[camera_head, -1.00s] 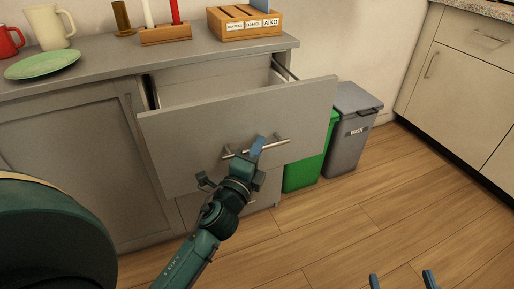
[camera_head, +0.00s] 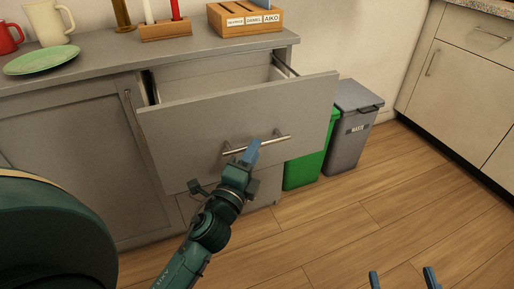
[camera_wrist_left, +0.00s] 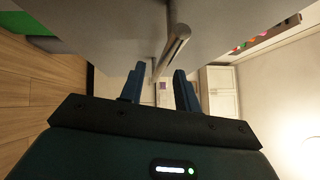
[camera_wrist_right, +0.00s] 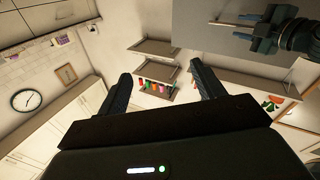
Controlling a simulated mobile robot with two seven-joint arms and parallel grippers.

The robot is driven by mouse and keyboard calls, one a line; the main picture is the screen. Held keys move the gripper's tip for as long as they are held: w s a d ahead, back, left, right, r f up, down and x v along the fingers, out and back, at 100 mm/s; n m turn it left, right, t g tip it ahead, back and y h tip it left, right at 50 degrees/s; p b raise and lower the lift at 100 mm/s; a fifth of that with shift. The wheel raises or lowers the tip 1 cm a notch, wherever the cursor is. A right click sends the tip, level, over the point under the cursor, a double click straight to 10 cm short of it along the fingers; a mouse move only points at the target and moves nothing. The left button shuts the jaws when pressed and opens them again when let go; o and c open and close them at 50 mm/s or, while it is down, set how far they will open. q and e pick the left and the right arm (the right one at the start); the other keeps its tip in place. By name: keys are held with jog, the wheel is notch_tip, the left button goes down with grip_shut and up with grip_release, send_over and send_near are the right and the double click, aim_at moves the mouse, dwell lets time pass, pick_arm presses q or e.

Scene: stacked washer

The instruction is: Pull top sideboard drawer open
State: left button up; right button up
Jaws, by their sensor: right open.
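The top sideboard drawer (camera_head: 225,115) is pulled well out of the grey sideboard (camera_head: 85,150), its inside showing behind the front panel. A metal bar handle (camera_head: 270,143) runs across its front. My left gripper (camera_head: 252,152) is at the middle of the handle. In the left wrist view the blue fingers (camera_wrist_left: 158,88) are apart and the handle bar (camera_wrist_left: 174,48) shows between and beyond their tips; whether they touch it I cannot tell. My right gripper (camera_head: 403,279) is open and empty at the bottom right, away from the sideboard; its spread fingers (camera_wrist_right: 162,85) show in the right wrist view.
On the sideboard top stand a green plate (camera_head: 42,60), a cream mug (camera_head: 48,24), a red mug (camera_head: 9,38), a candle holder (camera_head: 165,30) and a wooden box (camera_head: 245,20). Green (camera_head: 308,160) and grey bins (camera_head: 353,125) stand right of the drawer. The wooden floor (camera_head: 350,220) in front is clear.

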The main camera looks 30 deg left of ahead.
pick_arm(q)
jog(key=shift+s+d+f+b, duration=0.15)
jog(key=shift+s+b, duration=0.1)
jog(key=shift+s, duration=0.8)
jog(key=shift+s+f+b, duration=0.15)
jog(key=shift+s+b, duration=0.1)
jog(key=shift+s, duration=0.8)
